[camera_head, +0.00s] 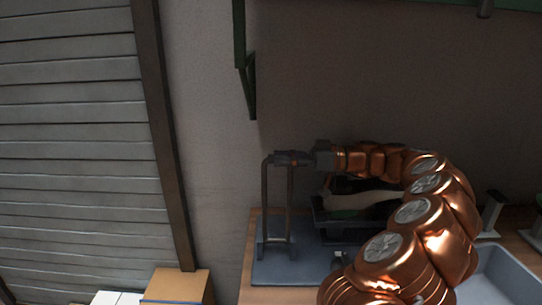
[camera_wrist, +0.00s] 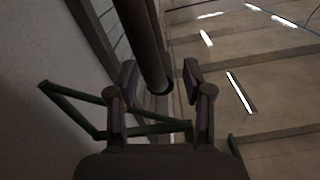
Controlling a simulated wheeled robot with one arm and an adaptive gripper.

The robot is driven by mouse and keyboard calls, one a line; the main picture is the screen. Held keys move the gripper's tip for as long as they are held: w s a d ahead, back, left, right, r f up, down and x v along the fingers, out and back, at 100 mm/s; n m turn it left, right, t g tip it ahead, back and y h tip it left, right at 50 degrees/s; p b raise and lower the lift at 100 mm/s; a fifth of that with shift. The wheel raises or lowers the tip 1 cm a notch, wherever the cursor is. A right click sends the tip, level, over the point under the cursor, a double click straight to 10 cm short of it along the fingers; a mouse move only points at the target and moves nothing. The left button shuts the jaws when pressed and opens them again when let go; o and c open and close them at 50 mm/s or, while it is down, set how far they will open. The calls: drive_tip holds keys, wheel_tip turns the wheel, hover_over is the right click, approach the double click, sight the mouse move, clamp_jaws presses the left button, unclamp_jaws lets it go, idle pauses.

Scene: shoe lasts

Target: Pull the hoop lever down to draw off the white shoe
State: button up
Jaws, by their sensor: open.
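The hoop lever (camera_head: 265,205) stands upright at the left end of the bench, with two thin posts. My gripper (camera_head: 283,158) is at the top of the hoop, reaching in from the right. In the wrist view my gripper (camera_wrist: 160,78) is open, its fingers on either side of a dark round bar (camera_wrist: 148,45); I cannot tell whether they touch it. The pale shoe (camera_head: 352,199) lies on a dark stand (camera_head: 330,228) right of the hoop, below my arm and partly hidden by it.
A grey base plate (camera_head: 285,268) lies under the hoop on the wooden bench. A grey bin (camera_head: 510,275) is at the right. Cardboard boxes (camera_head: 176,286) stand lower left. A green bracket (camera_head: 243,65) is on the wall above.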

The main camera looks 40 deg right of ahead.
sight(271, 158)
drive_tip(key=shift+p+x, duration=0.35)
drive_tip(key=shift+x, duration=1.2)
clamp_jaws()
